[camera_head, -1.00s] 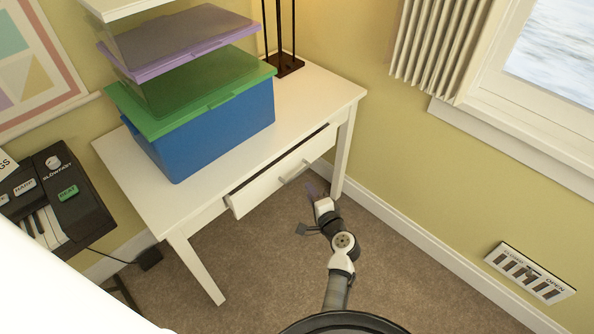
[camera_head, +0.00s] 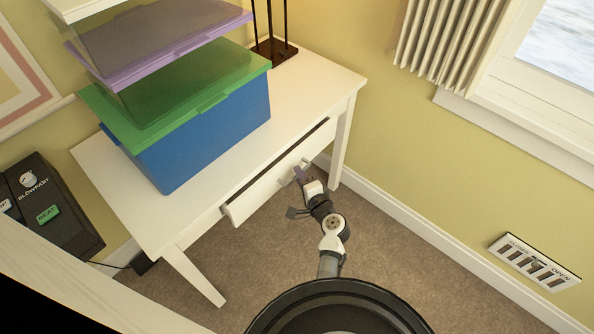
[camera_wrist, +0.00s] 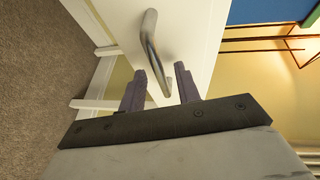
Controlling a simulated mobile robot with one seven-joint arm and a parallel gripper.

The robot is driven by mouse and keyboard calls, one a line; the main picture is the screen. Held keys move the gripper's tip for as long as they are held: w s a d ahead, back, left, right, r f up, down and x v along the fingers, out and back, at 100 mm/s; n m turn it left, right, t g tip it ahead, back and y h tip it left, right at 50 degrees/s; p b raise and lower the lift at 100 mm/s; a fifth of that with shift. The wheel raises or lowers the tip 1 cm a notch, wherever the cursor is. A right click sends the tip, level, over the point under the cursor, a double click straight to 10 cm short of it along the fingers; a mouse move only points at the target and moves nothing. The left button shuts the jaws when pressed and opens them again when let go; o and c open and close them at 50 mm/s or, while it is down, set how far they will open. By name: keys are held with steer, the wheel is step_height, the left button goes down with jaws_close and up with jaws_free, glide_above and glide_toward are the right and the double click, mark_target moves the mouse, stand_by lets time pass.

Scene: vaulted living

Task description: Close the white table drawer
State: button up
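The white table (camera_head: 330,85) stands in the corner. Its white drawer (camera_head: 248,200) is partly pulled out, with a dark gap showing behind its front. The drawer's metal bar handle (camera_wrist: 150,45) shows large in the wrist view, just ahead of my fingers. My gripper (camera_head: 299,174) is in front of the drawer's right part, close to the handle. I cannot tell whether a fingertip touches the handle or drawer front.
A blue bin with a green lid (camera_head: 215,125) and a purple-lidded bin (camera_head: 165,60) stand stacked on the table. The window wall is at the right. Carpet (camera_head: 390,250) in front of the table is clear.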

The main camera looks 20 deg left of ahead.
mark_target(289, 169)
steer(key=shift+w+a, duration=0.1)
jaws_close()
stand_by(0.3)
steer(key=a, duration=0.2)
steer(key=w+a, duration=0.1)
steer(key=a, duration=0.1)
steer(key=shift+w, duration=0.2)
steer(key=shift+a+r, duration=0.1)
